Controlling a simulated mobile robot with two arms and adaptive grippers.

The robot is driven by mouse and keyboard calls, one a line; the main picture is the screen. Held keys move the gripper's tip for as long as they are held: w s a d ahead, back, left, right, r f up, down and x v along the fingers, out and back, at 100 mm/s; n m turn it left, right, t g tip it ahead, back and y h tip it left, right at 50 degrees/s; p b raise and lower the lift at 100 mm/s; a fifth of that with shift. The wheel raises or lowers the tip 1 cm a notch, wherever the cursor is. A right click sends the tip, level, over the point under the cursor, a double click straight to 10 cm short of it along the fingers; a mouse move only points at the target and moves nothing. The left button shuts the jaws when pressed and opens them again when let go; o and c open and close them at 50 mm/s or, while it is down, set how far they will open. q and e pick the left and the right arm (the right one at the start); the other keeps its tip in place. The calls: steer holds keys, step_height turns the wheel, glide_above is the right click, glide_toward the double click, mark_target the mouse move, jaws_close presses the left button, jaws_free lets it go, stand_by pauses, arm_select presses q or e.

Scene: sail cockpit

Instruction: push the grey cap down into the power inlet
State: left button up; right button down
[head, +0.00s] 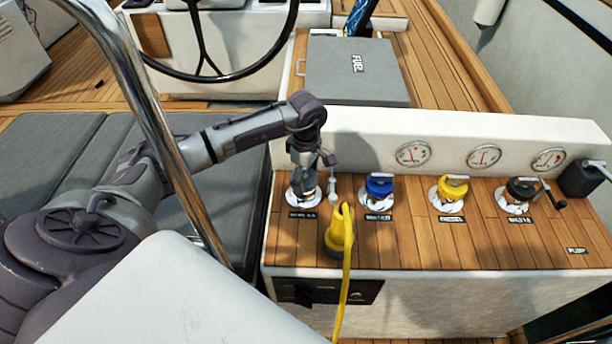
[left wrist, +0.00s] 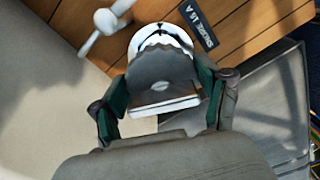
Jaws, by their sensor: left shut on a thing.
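The grey cap (left wrist: 160,67) is between the two fingers of my left gripper (left wrist: 163,110), which is shut on it, in the left wrist view. The power inlet's pale round rim (left wrist: 150,31) shows just past the cap, by a label reading "SHORE 16 A". I cannot tell how deep the cap sits. In the head view my left gripper (head: 304,178) points down over the inlet's rim (head: 303,197) at the left end of the wooden panel, and hides most of the cap. My right gripper is not in view.
A yellow plug with its cable (head: 340,232) stands just right and in front of the inlet. Blue (head: 378,187), yellow (head: 452,188) and black (head: 520,188) caps sit farther right. A small white T-shaped piece (left wrist: 104,22) is beside the inlet. A steel rail (head: 150,110) crosses before my left arm.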

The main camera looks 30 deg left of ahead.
mark_target(306, 176)
arm_select(q)
steer(key=shift+f+b, duration=0.55)
steer(key=shift+f, duration=0.05)
steer(key=o, duration=1)
steer(key=shift+r, duration=0.1)
steer(key=shift+r+p, duration=3.4)
steer(key=shift+r, duration=2.05)
steer(key=shift+f, duration=0.1)
